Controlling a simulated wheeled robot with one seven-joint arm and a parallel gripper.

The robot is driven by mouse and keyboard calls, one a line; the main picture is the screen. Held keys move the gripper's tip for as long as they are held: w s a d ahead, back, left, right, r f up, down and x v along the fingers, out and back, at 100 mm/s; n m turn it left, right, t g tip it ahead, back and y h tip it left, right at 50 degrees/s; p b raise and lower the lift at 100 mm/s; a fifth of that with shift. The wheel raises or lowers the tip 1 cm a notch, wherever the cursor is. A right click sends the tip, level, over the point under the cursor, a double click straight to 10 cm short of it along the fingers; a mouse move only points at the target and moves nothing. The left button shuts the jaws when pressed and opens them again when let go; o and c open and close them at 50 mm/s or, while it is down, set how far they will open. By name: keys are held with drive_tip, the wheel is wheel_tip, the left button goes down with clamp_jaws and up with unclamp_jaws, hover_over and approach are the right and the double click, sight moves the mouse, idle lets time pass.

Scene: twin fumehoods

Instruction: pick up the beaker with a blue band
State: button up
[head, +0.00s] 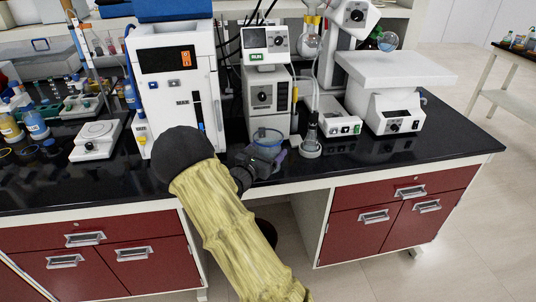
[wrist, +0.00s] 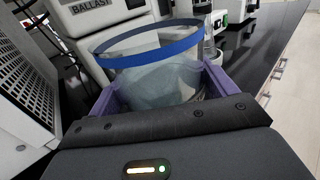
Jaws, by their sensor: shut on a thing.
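The beaker with a blue band (wrist: 152,74) is clear glass with a blue ring around its rim. It fills the middle of the wrist view, between the purple fingers of my gripper (wrist: 160,90). The fingers are shut on its sides. In the head view the beaker (head: 267,137) shows beyond my gripper (head: 268,158), near the front edge of the black bench, in front of a white instrument. The beaker is close to upright. Its base is hidden by my gripper, so I cannot tell whether it touches the bench.
A white instrument (head: 265,90) stands just behind the beaker, and a larger white machine (head: 178,85) stands to the left. A glass vessel with tubing (head: 311,140) stands close on the right. A small white device (head: 395,112) is farther right. The bench front right (head: 430,150) is clear.

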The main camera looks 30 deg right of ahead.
drive_tip(key=shift+r, duration=0.2)
wheel_tip(320, 180, up, 10)
idle(0.4)
drive_tip(key=shift+f, duration=0.15)
idle(0.4)
